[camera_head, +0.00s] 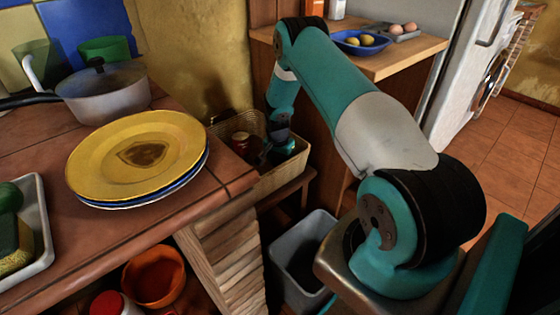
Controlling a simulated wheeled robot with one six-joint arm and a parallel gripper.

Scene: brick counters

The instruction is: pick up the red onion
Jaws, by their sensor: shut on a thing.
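My gripper (266,154) is low inside a wicker basket (282,178), tilted downward between the counter and the wooden cabinet. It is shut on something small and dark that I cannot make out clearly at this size. A dark red rounded thing (240,143) sits in the basket just left of my gripper; I cannot tell whether it is the red onion or a jar. A green thing (286,147) shows at the right inside the basket. The basket's floor is hidden.
The basket stands on a low wooden stand (292,187). A grey bin (300,262) is on the floor in front. The tiled counter at left holds a yellow plate (110,178) and a pot (104,95). A blue bowl (345,47) stands on the back cabinet.

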